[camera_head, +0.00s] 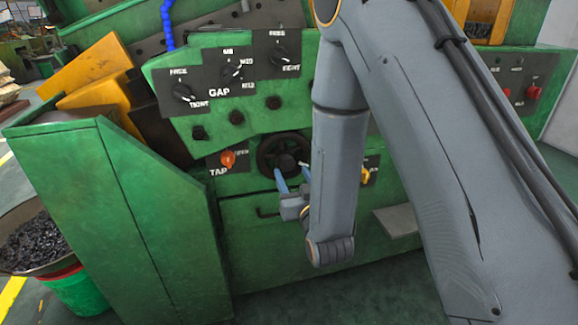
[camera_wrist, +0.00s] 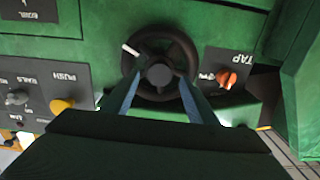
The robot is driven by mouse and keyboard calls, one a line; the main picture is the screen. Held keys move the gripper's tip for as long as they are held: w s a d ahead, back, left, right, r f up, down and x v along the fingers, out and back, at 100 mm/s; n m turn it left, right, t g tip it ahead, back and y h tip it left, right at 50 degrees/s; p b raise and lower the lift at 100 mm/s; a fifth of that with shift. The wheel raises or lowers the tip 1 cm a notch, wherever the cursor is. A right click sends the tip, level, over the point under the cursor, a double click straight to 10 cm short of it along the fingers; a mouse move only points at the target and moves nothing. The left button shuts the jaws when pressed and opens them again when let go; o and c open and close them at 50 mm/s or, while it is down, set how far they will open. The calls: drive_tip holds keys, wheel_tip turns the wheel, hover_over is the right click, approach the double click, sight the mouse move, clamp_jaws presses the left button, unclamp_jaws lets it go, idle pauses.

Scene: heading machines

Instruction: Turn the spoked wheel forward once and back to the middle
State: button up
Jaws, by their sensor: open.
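The spoked wheel (camera_head: 268,155) is dark and round, mounted on the green machine front right of the TAP plate. In the wrist view the wheel (camera_wrist: 184,50) shows a round hub (camera_wrist: 159,75) and a white mark (camera_wrist: 130,50) at the rim's upper left. My gripper (camera_head: 291,178) is open in front of the wheel's lower part. In the wrist view its two blue fingers (camera_wrist: 158,92) reach to either side of the hub, over the wheel's lower half. I cannot tell whether they touch it. My arm hides the wheel's right surroundings in the head view.
An orange TAP knob (camera_head: 228,158) sits left of the wheel. A yellow PUSH knob (camera_wrist: 62,105) is on the other side. GAP dials (camera_head: 232,70) are above. A green sloped housing (camera_head: 110,200) stands at left, with a bin of dark pieces (camera_head: 40,243) beside it.

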sight(289, 167)
drive_tip(key=shift+x, duration=2.75)
clamp_jaws()
